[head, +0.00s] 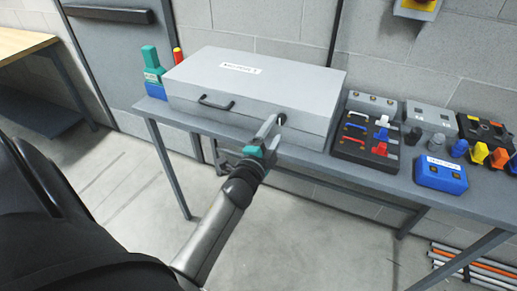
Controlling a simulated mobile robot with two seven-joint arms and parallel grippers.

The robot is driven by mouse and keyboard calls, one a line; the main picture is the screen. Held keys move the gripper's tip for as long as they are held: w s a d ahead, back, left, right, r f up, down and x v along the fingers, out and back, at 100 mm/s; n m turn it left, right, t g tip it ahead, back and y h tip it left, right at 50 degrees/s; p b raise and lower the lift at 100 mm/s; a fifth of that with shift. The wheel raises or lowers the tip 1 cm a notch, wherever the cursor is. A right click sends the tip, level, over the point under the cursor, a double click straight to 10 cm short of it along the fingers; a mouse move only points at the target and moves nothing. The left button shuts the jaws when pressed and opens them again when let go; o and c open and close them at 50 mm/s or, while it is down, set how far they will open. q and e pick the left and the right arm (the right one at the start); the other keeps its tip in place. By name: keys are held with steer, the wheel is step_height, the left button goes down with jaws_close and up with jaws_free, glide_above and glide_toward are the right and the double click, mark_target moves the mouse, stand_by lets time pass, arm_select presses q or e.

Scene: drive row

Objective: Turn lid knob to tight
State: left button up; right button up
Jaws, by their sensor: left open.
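A closed grey box (225,85) with a white label on its flat lid stands on the grey table. A black pull handle (216,103) sits on the left part of its front. A small dark round knob (283,117) shows on the right part of the front. My left gripper (274,124) reaches up to the box front with its fingers open at the knob. The fingers partly cover the knob, so I cannot tell whether they touch it or how it is turned. My right gripper is out of view.
Right of the box stand a black panel (352,150) with coloured levers, grey units, a blue box (440,174) and yellow-handled parts. A green-and-blue object (152,72) stands at the left end. A wooden bench (20,42) is far left. Orange and grey rods lie below right.

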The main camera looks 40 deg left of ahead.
arm_select(q)
steer(key=v, duration=1.2)
steer(key=shift+w+d, duration=0.1)
steer(key=s+d+f+n+g+h, duration=0.1)
steer(key=s+d+f+n+g, duration=0.15)
steer(key=f, duration=0.65)
steer(key=s+d+f+n+g+h, duration=0.1)
steer(key=s+d+f+g, duration=0.2)
steer(key=f, duration=0.7)
steer(key=s+d+f+n+g+h, duration=0.1)
steer(key=s+d+f+n+g, duration=0.15)
steer(key=f, duration=0.65)
steer(key=s+f+n+g, duration=0.1)
steer(key=s+f+g, duration=0.3)
steer(key=s+f, duration=0.4)
steer(key=s+d+f+n+g+h, duration=0.1)
steer(key=s+f+g, duration=0.3)
steer(key=s, duration=1.3)
step_height(320, 180, down, 4)
steer(key=shift+n+g, duration=0.3)
steer(key=shift+n, duration=0.4)
steer(key=shift+s+d, duration=0.1)
